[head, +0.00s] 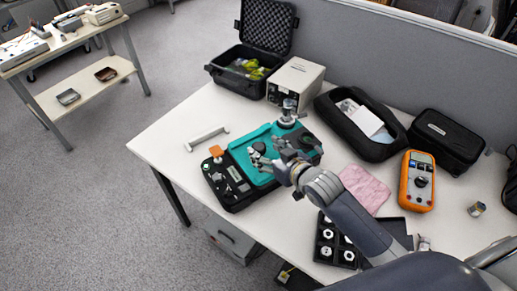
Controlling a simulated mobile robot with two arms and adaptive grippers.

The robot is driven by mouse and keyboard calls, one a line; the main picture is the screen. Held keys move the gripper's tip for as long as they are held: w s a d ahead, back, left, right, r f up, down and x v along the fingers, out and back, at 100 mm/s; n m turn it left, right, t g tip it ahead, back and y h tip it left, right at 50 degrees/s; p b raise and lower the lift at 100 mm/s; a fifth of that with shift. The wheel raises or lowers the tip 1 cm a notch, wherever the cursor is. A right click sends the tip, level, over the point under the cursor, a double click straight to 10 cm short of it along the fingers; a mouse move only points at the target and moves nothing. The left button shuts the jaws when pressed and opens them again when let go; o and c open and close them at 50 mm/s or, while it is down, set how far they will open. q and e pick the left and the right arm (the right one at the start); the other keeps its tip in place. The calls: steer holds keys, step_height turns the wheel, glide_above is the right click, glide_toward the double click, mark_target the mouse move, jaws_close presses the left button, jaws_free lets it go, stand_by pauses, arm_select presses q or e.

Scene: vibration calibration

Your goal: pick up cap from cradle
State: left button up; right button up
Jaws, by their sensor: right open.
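My right gripper (268,157) is open, low over the teal mat (238,154) on the white table. A small pale and dark rounded part (257,149) sits right by its fingertips; it may be the cap, but it is too small to tell. I see no clear grip on it, and whether the fingers touch it is unclear. A cradle cannot be told apart for sure; my gripper and wrist hide part of the mat. A metal cylindrical device (289,111) stands upright just behind the gripper. My left gripper is not in view.
A black tray of small parts (228,187) lies left of the gripper, near a white bar (206,138). An open black case (238,84), a grey box (296,79) and a black pouch (326,111) stand behind. A pink cloth (366,190) and orange multimeter (406,190) lie right.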

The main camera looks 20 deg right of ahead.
mark_target(260, 147)
steer(key=x, duration=0.3)
steer(key=shift+w+f, duration=0.25)
steer(key=shift+f, duration=0.05)
steer(key=shift+w+a+f, duration=0.15)
steer(key=shift+w+f, duration=0.15)
steer(key=shift+w, duration=0.2)
steer(key=c, duration=1.2)
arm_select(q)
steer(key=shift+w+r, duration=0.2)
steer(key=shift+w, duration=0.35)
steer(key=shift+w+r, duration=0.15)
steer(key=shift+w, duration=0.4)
arm_select(e)
steer(key=shift+c, duration=0.5)
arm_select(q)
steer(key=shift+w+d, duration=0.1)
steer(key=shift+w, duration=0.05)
